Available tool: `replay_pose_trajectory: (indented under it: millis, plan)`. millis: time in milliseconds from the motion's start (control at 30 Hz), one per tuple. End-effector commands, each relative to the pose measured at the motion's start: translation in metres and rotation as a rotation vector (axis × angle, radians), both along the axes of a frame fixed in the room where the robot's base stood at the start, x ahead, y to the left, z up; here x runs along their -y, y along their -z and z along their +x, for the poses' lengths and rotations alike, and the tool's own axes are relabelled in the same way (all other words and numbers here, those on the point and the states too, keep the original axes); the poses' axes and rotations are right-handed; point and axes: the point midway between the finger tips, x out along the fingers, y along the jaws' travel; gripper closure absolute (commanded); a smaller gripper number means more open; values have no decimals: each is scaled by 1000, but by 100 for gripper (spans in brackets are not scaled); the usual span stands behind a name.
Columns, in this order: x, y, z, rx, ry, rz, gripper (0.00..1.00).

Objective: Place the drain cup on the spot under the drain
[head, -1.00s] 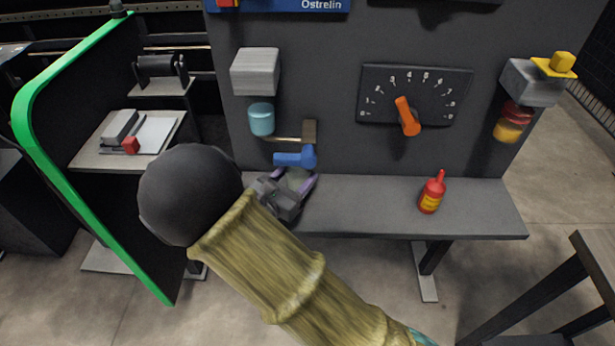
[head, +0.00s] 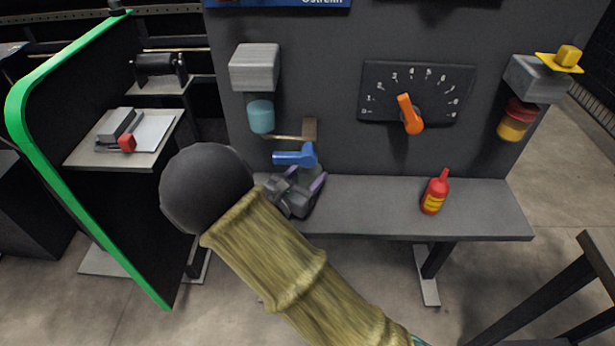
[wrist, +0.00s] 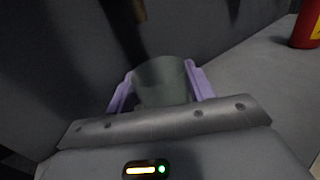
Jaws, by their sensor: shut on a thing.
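My gripper (head: 310,188) is low over the left part of the bench, below the drain with its blue valve handle (head: 293,157). In the wrist view, the two purple fingers of my gripper (wrist: 161,88) are shut on the drain cup (wrist: 162,82), a grey-green cup, one finger on each side. The cup looks roughly upright. In the head view my gripper's body mostly hides the cup. The spot under the drain is hidden, and I cannot tell whether the cup touches the bench.
The grey bench (head: 380,200) is clear to the right up to a red bottle (head: 435,192). A dark panel with an orange dial pointer (head: 409,113) rises behind. A teal cylinder (head: 261,116) hangs above left. A green-edged partition (head: 75,210) stands left.

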Motion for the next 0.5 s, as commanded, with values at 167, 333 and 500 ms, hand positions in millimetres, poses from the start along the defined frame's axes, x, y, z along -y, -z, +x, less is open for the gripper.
replay_pose_trajectory:
  millis: [167,333,500]
  plan:
    - [0,-1,0,1,0,1,70]
    - [0,3,0,0,0,0,45]
    - [0,2,0,0,0,0,25]
